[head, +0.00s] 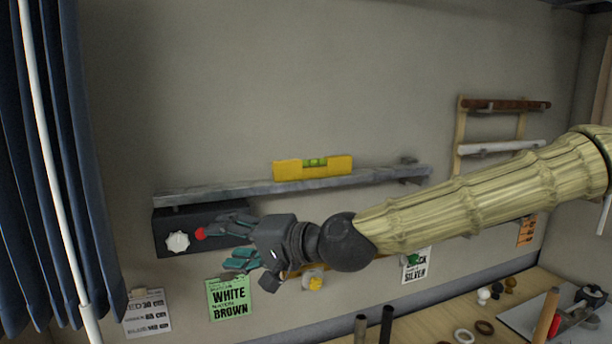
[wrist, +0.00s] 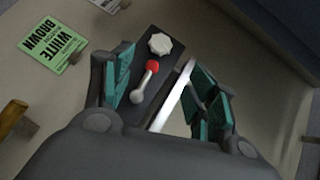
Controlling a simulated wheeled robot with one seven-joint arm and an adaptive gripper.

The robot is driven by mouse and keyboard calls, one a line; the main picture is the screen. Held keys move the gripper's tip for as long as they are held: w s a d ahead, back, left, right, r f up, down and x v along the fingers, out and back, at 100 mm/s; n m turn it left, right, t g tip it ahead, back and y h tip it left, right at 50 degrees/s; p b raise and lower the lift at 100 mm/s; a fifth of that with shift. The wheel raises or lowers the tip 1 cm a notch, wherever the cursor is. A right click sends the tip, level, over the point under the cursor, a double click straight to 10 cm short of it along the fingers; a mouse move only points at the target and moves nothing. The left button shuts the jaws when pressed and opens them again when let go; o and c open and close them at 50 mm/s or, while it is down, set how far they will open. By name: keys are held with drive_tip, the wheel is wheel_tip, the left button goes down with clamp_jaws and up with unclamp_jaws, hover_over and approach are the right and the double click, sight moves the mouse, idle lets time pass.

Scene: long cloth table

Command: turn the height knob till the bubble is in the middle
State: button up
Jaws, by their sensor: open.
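The white height knob (head: 178,241) is on the front of a black box (head: 165,221) under the left end of a grey shelf (head: 235,187). The knob also shows in the wrist view (wrist: 160,44), beyond the fingers. A lever with a red ball (wrist: 152,66) and a pale stem sits beside it on the box. A yellow spirit level (head: 300,172) with a green vial (head: 314,162) lies on the shelf; the bubble's place is too small to tell. My gripper (head: 232,240) is open and empty, in front of the box, right of the knob, with teal finger pads.
A green card (head: 229,298) and a white card (head: 148,313) hang below the box. Blue curtains (head: 60,160) stand at the left. A wooden rack (head: 460,135) is at the right. A table (head: 440,322) with small items lies at the lower right. The wall above the shelf is clear.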

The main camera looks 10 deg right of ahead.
sight(181, 243)
drive_tip(key=shift+f, duration=0.1)
idle(0.4)
drive_tip(key=w+a+f+m+y, duration=0.1)
drive_tip(key=w+a, duration=0.1)
drive_tip(key=a, duration=0.1)
drive_tip(key=w+a+f+m+t+y, duration=0.1)
drive_tip(key=w+a, duration=0.1)
drive_tip(key=a, duration=0.1)
drive_tip(key=w+a+f+m+p, duration=0.1)
drive_tip(key=w+a, duration=0.1)
drive_tip(key=a, duration=0.1)
drive_tip(key=shift+w+a+f+y, duration=0.2)
drive_tip(key=shift+w+a+y, duration=0.1)
drive_tip(key=shift+y, duration=0.1)
idle(1.2)
drive_tip(key=c, duration=1)
